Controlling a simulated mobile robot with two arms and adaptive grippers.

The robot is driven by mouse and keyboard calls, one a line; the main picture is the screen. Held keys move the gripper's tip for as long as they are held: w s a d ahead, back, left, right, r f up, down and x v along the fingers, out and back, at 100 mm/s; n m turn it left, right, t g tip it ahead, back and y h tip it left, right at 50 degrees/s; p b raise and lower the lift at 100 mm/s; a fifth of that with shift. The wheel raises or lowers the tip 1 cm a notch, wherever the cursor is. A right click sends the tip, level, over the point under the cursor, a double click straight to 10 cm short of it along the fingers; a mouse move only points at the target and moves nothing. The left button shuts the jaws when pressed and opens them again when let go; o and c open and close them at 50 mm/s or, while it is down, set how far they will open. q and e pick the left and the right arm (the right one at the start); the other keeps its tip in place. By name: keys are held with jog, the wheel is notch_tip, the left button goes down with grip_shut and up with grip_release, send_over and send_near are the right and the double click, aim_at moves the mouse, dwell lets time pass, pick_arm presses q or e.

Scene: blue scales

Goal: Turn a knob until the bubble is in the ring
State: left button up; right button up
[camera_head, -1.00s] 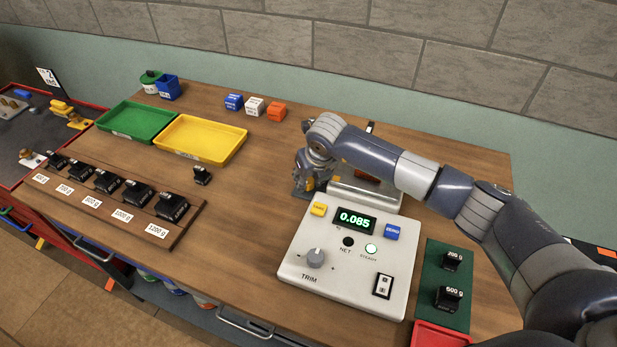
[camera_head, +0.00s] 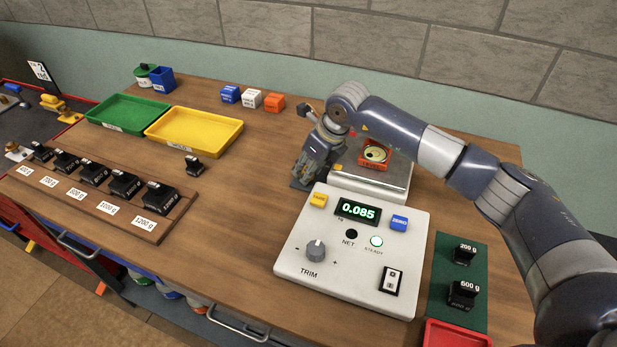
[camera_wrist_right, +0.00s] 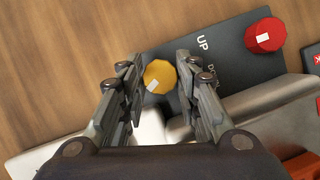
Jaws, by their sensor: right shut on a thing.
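The red block with a round yellowish bubble level (camera_head: 374,153) sits on the scale's metal platform (camera_head: 390,183); the bubble's place against the ring is too small to tell. My right gripper (camera_head: 308,172) points down at the platform's left side. In the right wrist view, the right gripper (camera_wrist_right: 160,72) is shut on a yellow knob (camera_wrist_right: 159,76), with one finger on each side. A red knob (camera_wrist_right: 265,35) stands apart, on the same dark plate (camera_wrist_right: 222,65) marked "UP" and "DOWN". The head view hides the yellow knob behind my gripper. My left gripper is not in view.
The scale's console (camera_head: 350,255) stands in front, with a lit display reading 0.085 and a grey trim knob (camera_head: 315,250). Black weights stand on a green mat (camera_head: 462,275) at right. Yellow (camera_head: 195,133) and green trays lie left. Wood between is mostly clear.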

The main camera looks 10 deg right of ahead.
jog(key=shift+w+f+n+g+y+b, duration=0.1)
jog(key=shift+n+g+y+b, duration=0.1)
jog(key=shift+n+b, duration=0.4)
jog(key=shift+f+n+g+y+b, duration=0.1)
jog(key=shift+n+y+b, duration=0.1)
jog(key=shift+n+b, duration=0.4)
jog(key=shift+d+r+n+g+b, duration=0.15)
jog(key=shift+n+g+b, duration=0.15)
jog(key=shift+n+b, duration=0.6)
jog(key=o, duration=1.1)
jog(key=shift+r, duration=0.2)
jog(key=v, duration=1.1)
jog(key=shift+d+r, duration=0.25)
jog(key=shift+r, duration=0.05)
